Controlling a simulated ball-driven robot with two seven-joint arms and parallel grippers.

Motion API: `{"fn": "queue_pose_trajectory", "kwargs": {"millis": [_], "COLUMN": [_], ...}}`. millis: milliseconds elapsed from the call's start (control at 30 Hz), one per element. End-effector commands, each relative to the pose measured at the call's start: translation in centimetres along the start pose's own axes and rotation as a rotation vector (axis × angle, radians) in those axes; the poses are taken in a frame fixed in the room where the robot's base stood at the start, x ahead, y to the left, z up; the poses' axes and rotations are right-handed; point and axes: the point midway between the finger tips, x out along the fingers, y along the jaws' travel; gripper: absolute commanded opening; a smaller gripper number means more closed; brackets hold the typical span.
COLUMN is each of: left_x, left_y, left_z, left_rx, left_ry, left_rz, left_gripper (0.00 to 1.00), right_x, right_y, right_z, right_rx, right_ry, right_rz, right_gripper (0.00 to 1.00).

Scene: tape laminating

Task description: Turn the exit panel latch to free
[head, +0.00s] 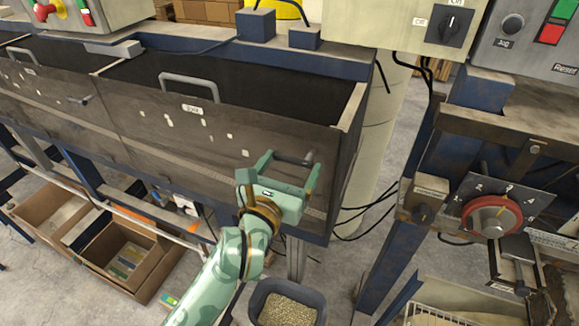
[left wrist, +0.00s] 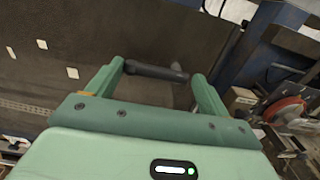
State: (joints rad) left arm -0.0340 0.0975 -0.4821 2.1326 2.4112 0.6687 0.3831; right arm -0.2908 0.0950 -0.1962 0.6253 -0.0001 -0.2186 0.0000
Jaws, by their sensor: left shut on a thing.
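The exit panel (head: 215,140) is a dark, scuffed sheet at the front of the machine, with a handle (head: 190,80) on its top edge. Its latch (head: 295,158) is a short dark bar near the panel's right end. My left gripper (head: 289,170) reaches up from below and is shut on the latch, one finger at each end. In the left wrist view the latch (left wrist: 155,72) lies across between the fingertips of my left gripper (left wrist: 158,71), slightly tilted. My right gripper is not in view.
A second latch (head: 80,99) is on the panel to the left. A control box with a red dial (head: 492,215) stands at the right. Cardboard boxes (head: 125,255) and a bin of pellets (head: 287,307) are on the floor below. Black cables (head: 375,205) hang right of the panel.

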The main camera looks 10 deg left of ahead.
Motion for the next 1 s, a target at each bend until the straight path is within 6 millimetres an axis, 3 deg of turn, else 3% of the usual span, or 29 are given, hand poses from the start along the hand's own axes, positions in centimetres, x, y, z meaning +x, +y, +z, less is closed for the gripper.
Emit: {"fn": "queue_pose_trajectory", "kwargs": {"millis": [67,467,1000], "left_x": [0.0,0.0,0.0], "left_y": [0.0,0.0,-0.4], "left_z": [0.0,0.4,1.8], "left_rx": [0.0,0.116,0.596], "left_ry": [0.001,0.002,0.004], "left_rz": [-0.001,0.0,0.0], "left_gripper": [0.57,0.57,0.57], "right_x": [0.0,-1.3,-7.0], "right_y": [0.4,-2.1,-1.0], "right_z": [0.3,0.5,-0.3], "right_rx": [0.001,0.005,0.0], "right_ry": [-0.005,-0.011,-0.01], "right_rz": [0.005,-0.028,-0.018], "right_gripper": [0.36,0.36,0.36]}}
